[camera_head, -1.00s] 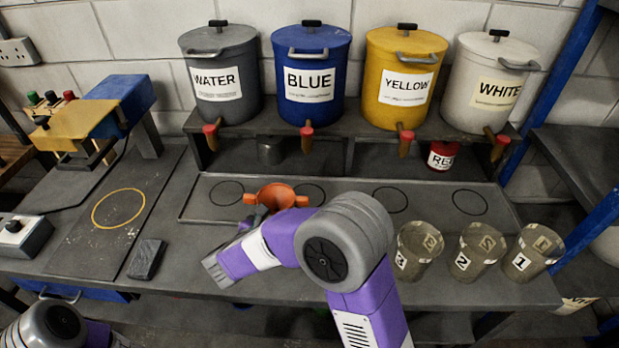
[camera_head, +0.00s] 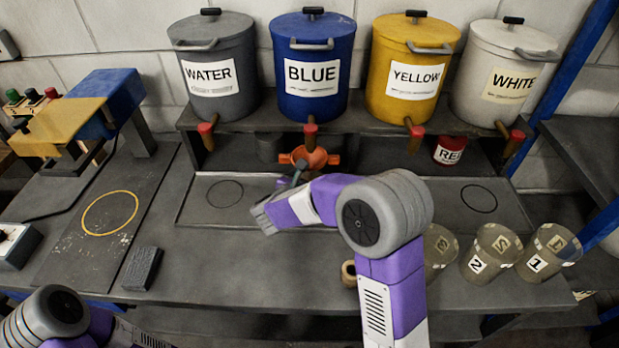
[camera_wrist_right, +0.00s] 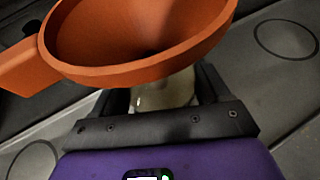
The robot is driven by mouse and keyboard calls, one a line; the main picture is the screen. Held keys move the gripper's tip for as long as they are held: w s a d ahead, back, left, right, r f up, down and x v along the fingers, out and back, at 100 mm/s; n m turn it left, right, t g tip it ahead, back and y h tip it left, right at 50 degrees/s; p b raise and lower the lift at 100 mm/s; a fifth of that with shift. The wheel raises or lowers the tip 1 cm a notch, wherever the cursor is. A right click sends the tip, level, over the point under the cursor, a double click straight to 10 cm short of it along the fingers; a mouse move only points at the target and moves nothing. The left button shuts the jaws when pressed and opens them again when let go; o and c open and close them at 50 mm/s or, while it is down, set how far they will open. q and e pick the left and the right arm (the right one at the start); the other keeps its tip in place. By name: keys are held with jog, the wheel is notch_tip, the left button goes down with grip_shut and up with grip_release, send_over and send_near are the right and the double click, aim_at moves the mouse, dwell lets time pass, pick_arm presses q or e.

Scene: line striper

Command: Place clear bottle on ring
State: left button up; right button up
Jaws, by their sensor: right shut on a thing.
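My right gripper (camera_head: 298,176) is shut on the clear bottle (camera_wrist_right: 165,92), a pale, see-through body between the fingers in the right wrist view. An orange funnel (camera_head: 310,157) sits over its top and hides much of it; the funnel also fills the upper right wrist view (camera_wrist_right: 140,40). They are in front of the shelf, under the blue tank's tap. Black rings mark the tray, one at left (camera_head: 225,194) and one at right (camera_head: 478,198); my arm hides the middle ones. A yellow ring (camera_head: 110,212) lies on the left board. My left gripper is out of view.
Tanks labelled WATER (camera_head: 213,70), BLUE (camera_head: 311,70), YELLOW (camera_head: 411,70) and WHITE (camera_head: 503,75) stand on the shelf, taps overhanging. Marked cups (camera_head: 490,252) stand front right. A dark block (camera_head: 142,268) lies near the front; a press (camera_head: 85,115) stands left.

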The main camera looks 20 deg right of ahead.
jog(key=shift+w+d+f+b, duration=0.35)
jog(key=shift+w+d+f, duration=0.05)
jog(key=shift+w+d, duration=0.05)
jog(key=shift+s+f+b, duration=0.1)
jog(key=shift+f+b, duration=0.2)
jog(key=shift+f, duration=0.05)
jog(key=shift+f, duration=0.2)
jog(key=o, duration=1.1)
jog(key=shift+c, duration=0.2)
